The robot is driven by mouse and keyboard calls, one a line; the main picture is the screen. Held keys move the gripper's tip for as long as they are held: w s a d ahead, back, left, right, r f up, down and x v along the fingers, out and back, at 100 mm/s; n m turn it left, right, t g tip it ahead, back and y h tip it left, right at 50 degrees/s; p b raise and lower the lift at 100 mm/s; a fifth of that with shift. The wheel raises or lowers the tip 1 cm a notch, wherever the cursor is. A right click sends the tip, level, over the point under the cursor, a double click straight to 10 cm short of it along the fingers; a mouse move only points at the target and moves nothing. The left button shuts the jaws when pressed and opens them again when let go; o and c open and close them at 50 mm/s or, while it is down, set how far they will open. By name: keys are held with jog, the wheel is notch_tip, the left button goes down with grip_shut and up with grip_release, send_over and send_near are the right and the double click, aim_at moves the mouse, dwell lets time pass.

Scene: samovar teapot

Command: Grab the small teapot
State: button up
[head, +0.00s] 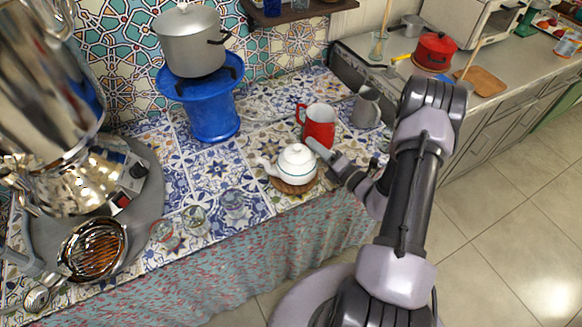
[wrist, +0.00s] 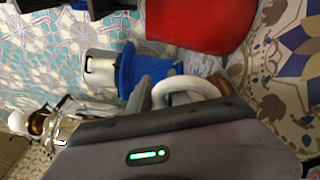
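The small white teapot (head: 296,163) stands upright on a round brown woven mat (head: 291,187) on the patterned tiled counter. Its spout points left in the head view. My gripper (head: 328,160) is at the teapot's right side, the handle side, close to it. In the wrist view, a white curved handle (wrist: 186,86) shows just past the gripper's dark body, beside a dark finger (wrist: 142,95). The rest of the teapot is hidden there. I cannot tell whether the fingers touch the handle or how far apart they are.
A red mug (head: 319,127) stands close behind the teapot, with a grey pitcher (head: 367,107) to its right. A blue stand (head: 210,112) carries a metal pot (head: 188,42). A large shiny samovar (head: 45,90) is at left. Small glass dishes (head: 194,217) lie near the counter's front edge.

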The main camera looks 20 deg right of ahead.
grip_shut()
dwell(1.4)
